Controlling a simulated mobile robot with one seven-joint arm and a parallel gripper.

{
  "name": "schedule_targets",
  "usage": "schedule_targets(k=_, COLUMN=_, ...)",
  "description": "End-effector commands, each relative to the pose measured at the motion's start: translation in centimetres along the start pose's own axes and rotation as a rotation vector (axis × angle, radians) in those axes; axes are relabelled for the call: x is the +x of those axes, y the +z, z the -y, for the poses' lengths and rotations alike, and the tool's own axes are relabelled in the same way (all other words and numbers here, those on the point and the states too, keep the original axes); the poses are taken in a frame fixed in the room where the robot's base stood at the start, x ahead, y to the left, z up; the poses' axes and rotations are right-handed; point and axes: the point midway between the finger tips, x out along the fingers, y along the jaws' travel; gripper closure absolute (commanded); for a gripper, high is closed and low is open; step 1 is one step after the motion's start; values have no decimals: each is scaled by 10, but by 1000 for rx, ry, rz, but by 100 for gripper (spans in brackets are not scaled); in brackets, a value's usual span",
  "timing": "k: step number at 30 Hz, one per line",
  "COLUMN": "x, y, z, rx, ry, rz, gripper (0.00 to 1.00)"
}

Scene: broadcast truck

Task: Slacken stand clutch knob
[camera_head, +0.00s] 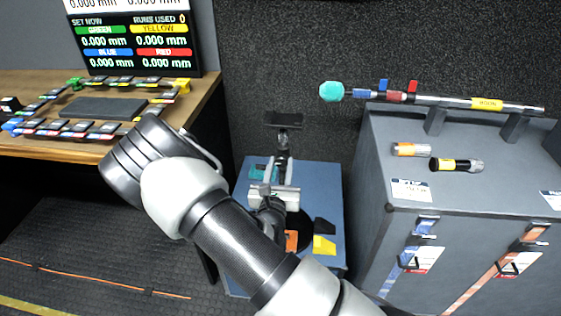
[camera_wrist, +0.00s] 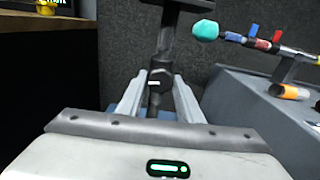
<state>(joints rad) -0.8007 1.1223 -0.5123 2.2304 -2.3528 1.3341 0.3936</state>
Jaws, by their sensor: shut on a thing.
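A dark stand post rises from the blue-topped cabinet (camera_head: 327,180) and carries a flat black top plate (camera_head: 284,120). In the wrist view the post (camera_wrist: 165,42) runs up between my fingers. The dark clutch knob (camera_wrist: 160,78), with a small white mark, sits on the post. My gripper (camera_head: 280,170) reaches the post from the near side. In the wrist view my gripper (camera_wrist: 159,86) has its two pale fingers on either side of the knob, shut on it. The fingers and wrist hide much of the knob in the head view.
A grey case (camera_head: 380,170) stands close on the right, bearing a boom pole (camera_head: 470,103) with a teal tip, and two short cylinders. A wooden desk (camera_head: 40,85) with a screen is on the left. Orange and yellow (camera_head: 324,245) pieces lie near the stand's base.

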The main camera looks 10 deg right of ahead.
Motion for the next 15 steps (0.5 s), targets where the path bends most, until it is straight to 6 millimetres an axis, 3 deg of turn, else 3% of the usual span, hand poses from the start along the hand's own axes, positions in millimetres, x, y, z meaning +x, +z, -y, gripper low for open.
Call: schedule_targets(k=15, x=-1, y=3, z=1, rx=-488, ry=3, rz=-6, gripper=90)
